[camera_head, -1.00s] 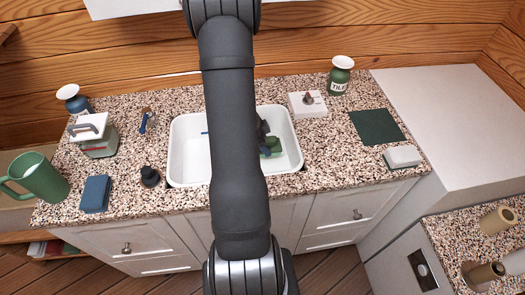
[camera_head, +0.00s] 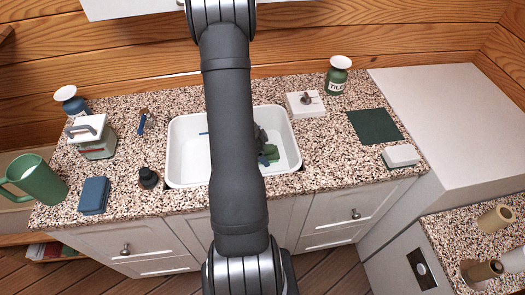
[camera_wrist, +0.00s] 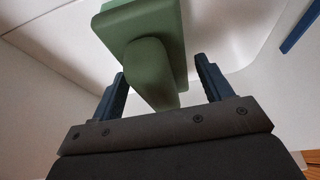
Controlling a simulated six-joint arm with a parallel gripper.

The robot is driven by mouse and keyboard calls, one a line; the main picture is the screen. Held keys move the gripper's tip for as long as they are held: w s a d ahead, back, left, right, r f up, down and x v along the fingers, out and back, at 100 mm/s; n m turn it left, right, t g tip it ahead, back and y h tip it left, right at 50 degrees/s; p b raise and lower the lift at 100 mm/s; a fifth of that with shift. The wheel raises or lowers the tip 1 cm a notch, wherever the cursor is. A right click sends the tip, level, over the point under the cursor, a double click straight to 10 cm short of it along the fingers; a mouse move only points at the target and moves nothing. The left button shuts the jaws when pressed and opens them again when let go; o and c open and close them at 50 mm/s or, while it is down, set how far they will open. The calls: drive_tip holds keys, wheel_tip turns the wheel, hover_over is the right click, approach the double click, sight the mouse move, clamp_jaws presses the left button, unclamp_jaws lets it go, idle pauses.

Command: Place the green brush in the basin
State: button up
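The green brush (camera_head: 271,153) is inside the white basin (camera_head: 188,151), in its right part, partly hidden by my gripper and arm. In the wrist view the green brush (camera_wrist: 140,30) has a blocky body and a rounded handle pointing toward my gripper. My gripper (camera_wrist: 162,78) is open, its dark blue fingers on either side of the handle, with a clear gap to the right finger. In the head view my gripper (camera_head: 260,138) is low within the basin. Whether the brush rests fully on the basin floor is hard to tell.
A blue strip shows in the basin (camera_wrist: 300,28). Around it on the speckled counter stand a green mug (camera_head: 38,180), a blue block (camera_head: 94,194), a dark knob-like item (camera_head: 148,178), a white box (camera_head: 305,104), a green jar (camera_head: 337,80) and a dark green mat (camera_head: 375,127).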

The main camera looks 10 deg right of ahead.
drive_tip(key=v, duration=1.2)
drive_tip(key=shift+r, duration=0.2)
drive_tip(key=shift+d+f, duration=0.1)
drive_tip(key=x, duration=1.2)
drive_tip(key=shift+f, duration=0.15)
drive_tip(key=shift+r, duration=0.5)
